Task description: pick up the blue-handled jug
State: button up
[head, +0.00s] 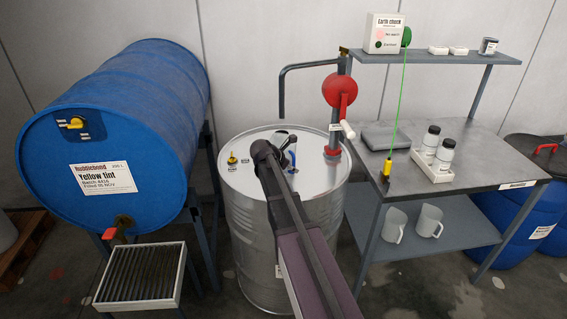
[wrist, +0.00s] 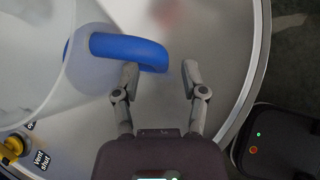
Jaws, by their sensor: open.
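The jug (wrist: 50,60) is pale and translucent and fills the left of the wrist view. Its blue handle (wrist: 130,48) reaches right toward my fingertips. In the head view the blue handle (head: 292,156) shows above the steel drum's lid, and my arm hides most of the jug. My gripper (wrist: 160,75) is open, with one finger at the handle's underside edge and the other to its right. The handle's outer end lies just ahead of the gap. I cannot tell whether the fingers touch it.
The steel drum (head: 240,215) has a yellow-topped valve (head: 232,159) on its lid and a red pump (head: 338,90) at its right. A grey bench (head: 470,175) with a green cord (head: 402,100) stands to the right. A blue drum (head: 120,110) lies at left above a grated tray (head: 140,275).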

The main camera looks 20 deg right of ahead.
jog(key=shift+b+x, duration=0.45)
jog(key=shift+x, duration=0.55)
grip_shut()
